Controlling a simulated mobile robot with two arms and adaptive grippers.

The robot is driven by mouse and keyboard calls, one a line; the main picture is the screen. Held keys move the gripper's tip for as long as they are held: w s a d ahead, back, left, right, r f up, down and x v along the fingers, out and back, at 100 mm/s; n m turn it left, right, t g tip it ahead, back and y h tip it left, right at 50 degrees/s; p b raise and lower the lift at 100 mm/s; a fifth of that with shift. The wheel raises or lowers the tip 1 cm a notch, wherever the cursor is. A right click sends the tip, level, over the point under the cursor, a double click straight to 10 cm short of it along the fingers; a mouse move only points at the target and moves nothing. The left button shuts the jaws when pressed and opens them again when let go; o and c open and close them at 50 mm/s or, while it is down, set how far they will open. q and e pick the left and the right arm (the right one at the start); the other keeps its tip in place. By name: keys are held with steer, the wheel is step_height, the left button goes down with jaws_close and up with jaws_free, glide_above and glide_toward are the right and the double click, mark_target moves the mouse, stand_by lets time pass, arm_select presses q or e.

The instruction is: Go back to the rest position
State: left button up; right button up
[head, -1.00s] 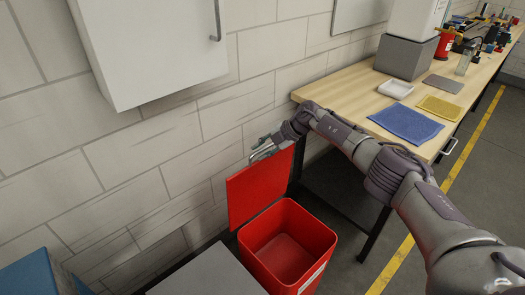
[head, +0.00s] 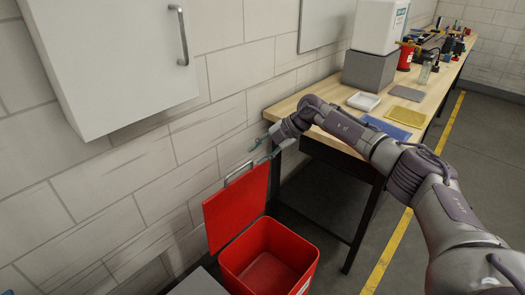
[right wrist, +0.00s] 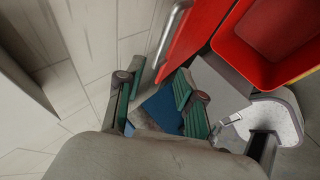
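My right gripper (head: 260,153) hangs in the air beside the wall, just above and right of the upright red lid (head: 236,207) of the bin. In the right wrist view its two green-padded fingers (right wrist: 157,88) are spread, with nothing gripped between them. The lid's metal handle (head: 238,172) shows beyond the fingertips in the right wrist view (right wrist: 173,30), apart from them. The red bin (head: 300,245) stands open and its visible inside looks empty. My left gripper is not in view.
A wooden workbench (head: 345,110) with a blue mat (head: 386,128), a yellow mat (head: 405,116) and a white tray (head: 363,101) lies under and beyond my right arm. A white wall cabinet (head: 110,60) hangs at left. Open floor (head: 440,160) lies right of the bench.

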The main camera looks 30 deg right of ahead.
steer(key=shift+s+d+r, duration=0.2)
steer(key=shift+d+r, duration=0.1)
steer(key=shift+r, duration=0.1)
steer(key=shift+a, duration=0.1)
